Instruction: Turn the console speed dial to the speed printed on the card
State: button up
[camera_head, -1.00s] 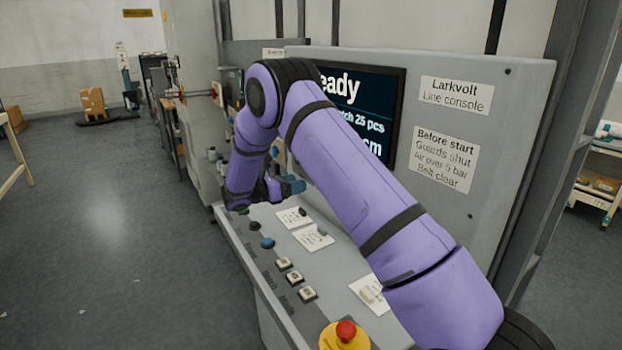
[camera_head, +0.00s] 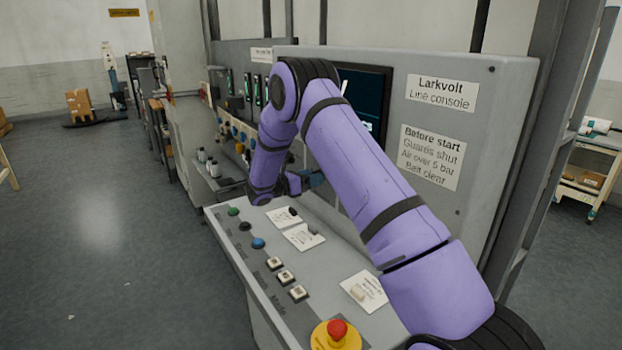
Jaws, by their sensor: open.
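My gripper (camera_head: 313,179) is at the end of my purple arm, low over the back of the console deck (camera_head: 335,258) by the upright panel. My wrist partly hides it, and I see nothing held in it. I cannot tell which part is the speed dial. The screen (camera_head: 374,88) is mostly hidden by my arm.
Along the deck's left edge are a green button (camera_head: 233,211), a black one (camera_head: 245,226), a blue one (camera_head: 258,243) and square switches (camera_head: 275,263). A red emergency stop (camera_head: 337,329) on yellow stands at the front. Floor at left (camera_head: 100,240) is clear.

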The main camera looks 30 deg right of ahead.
jog(key=shift+d, duration=0.1)
jog(key=c, duration=0.9)
jog(key=shift+m, duration=0.4)
jog(key=m, duration=1)
jog(key=shift+s+y, duration=0.15)
jog(key=shift+y, duration=0.15)
jog(key=shift+m, duration=0.5)
jog(key=o, duration=0.9)
